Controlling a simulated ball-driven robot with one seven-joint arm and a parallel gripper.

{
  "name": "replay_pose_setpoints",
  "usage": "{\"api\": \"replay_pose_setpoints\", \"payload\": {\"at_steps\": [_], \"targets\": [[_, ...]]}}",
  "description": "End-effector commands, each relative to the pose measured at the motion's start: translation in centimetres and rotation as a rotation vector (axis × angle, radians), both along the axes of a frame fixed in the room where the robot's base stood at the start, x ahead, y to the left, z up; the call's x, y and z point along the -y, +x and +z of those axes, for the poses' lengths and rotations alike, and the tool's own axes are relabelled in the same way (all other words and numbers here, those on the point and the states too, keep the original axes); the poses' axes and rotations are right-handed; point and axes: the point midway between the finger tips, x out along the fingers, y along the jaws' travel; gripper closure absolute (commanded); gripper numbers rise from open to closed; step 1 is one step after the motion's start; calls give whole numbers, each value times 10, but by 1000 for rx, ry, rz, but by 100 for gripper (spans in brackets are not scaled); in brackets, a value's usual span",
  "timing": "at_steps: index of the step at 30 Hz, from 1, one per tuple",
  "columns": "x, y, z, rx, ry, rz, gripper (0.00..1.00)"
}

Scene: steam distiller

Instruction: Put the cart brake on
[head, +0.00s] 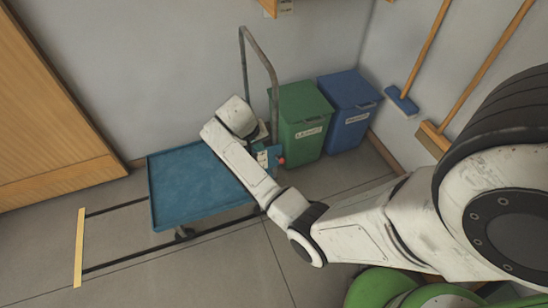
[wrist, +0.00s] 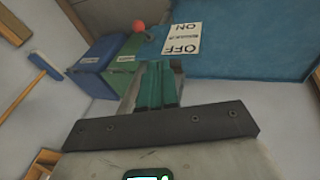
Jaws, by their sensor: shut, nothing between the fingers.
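The blue cart (head: 190,185) stands by the wall with its grey push handle (head: 243,60) at the right end. A red knob (head: 282,160) sits on the handle end of the cart, beside a small white label (head: 262,158). In the wrist view the red knob (wrist: 138,26) is beyond my fingertips, a little to the left. The brake label (wrist: 183,38) with ON and OFF lies to the right of the knob on the blue cart surface (wrist: 250,45). My gripper (wrist: 160,66) is shut and empty, apart from the knob. In the head view my arm mostly hides it.
A green bin (head: 300,120) and a blue bin (head: 348,110) stand close to the cart's handle end. Brooms (head: 436,140) lean on the right wall. Dark floor lines and a yellow strip (head: 80,248) mark free floor left of the cart.

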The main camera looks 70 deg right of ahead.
Motion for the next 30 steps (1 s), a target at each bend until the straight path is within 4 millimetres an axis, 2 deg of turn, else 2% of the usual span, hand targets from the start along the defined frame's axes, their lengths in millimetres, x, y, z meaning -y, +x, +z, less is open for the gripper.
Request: {"api": "replay_pose_setpoints", "payload": {"at_steps": [8, 23, 30], "targets": [[3, -1, -10, -1, 1, 1, 100], [36, -10, -95, -3, 3, 0, 100], [48, -33, -110, 0, 1, 1, 100]]}}
